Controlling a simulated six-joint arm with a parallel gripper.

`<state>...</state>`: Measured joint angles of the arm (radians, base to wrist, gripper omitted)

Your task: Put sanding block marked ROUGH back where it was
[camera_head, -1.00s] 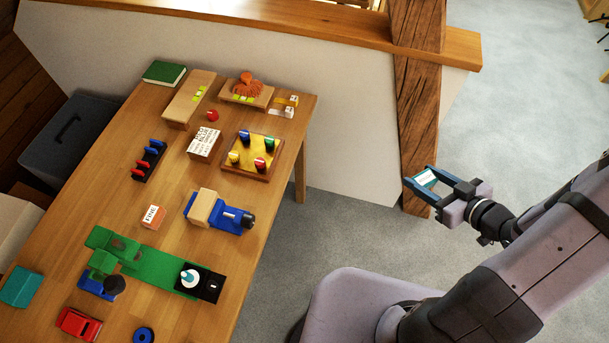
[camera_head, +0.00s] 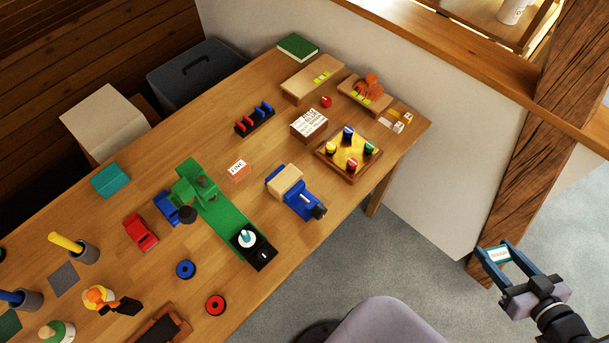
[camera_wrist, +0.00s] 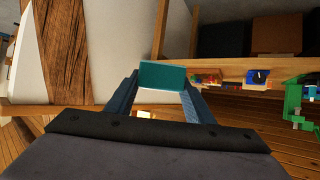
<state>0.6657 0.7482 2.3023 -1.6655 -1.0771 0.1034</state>
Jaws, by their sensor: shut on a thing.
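My gripper (camera_head: 494,249) is shut on a small teal block with a white label (camera_head: 498,256), the sanding block; its lettering is small but looks like ROUGH. It is held in the air to the right of the table, beside the timber post. In the wrist view the block's teal side (camera_wrist: 162,76) shows between my fingertips. An orange block labelled FINE (camera_head: 239,170) lies on the table (camera_head: 300,229), left of the blue vise with a wooden piece (camera_head: 295,190).
The timber post (camera_head: 535,150) and low wall stand near my gripper.

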